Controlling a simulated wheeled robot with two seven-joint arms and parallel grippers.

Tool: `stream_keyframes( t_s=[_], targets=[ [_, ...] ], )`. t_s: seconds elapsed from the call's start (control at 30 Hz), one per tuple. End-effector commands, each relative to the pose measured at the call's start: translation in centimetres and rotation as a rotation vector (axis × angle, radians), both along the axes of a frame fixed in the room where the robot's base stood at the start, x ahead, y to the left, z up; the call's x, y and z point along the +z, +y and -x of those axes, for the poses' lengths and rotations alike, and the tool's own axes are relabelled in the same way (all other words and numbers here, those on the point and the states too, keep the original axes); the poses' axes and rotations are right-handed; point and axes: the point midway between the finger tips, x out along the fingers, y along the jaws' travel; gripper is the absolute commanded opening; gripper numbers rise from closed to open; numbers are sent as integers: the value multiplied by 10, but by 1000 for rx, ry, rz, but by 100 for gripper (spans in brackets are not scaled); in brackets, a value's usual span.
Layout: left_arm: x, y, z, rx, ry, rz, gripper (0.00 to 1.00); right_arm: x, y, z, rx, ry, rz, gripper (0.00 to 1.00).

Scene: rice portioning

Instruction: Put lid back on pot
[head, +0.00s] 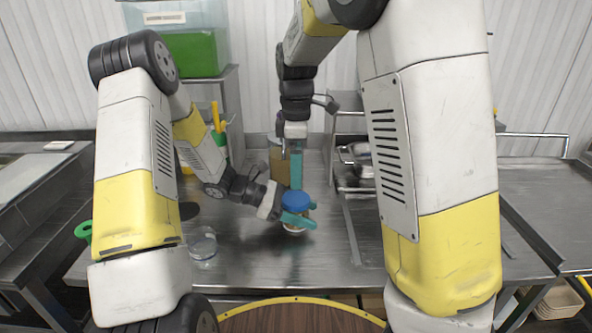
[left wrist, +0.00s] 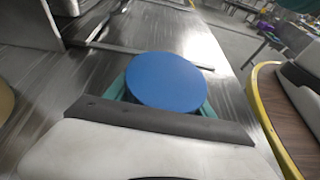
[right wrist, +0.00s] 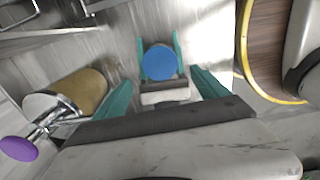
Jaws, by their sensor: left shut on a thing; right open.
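A small round container with a flat blue top (head: 296,200) is near the middle of the steel table. A pale lower part shows under the blue top; I cannot tell whether this is the pot with its lid. My left gripper (head: 300,217) is shut on it, with teal fingers around its sides. The blue disc (left wrist: 167,81) also fills the space between the fingers in the left wrist view. My right gripper (head: 295,180) points down above and behind the blue top. In the right wrist view its fingers are spread and empty, with the blue disc (right wrist: 160,63) beyond them.
A tan cylinder (right wrist: 77,92) stands behind the container, with metal parts and a purple disc (right wrist: 18,149) beside it. A clear cup (head: 203,244) stands to the left. A metal rack (head: 352,165) is at the back right. The table's front right is clear.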

Motion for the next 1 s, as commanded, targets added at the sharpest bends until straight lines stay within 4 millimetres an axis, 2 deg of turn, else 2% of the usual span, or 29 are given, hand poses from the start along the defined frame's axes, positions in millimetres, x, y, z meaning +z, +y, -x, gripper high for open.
stream_keyframes(
  t_s=[0.17,0.63,0.8,1.0],
  targets=[
    [0,0,0,0,0,1,0,-7,0,0,0,3,2,84],
    [0,0,0,0,0,1,0,-72,0,0,0,3,3,84],
    [0,0,0,0,0,0,0,-80,0,0,0,1,1,84],
    [0,0,0,0,0,0,0,-81,0,0,0,0,1,84]
  ],
)
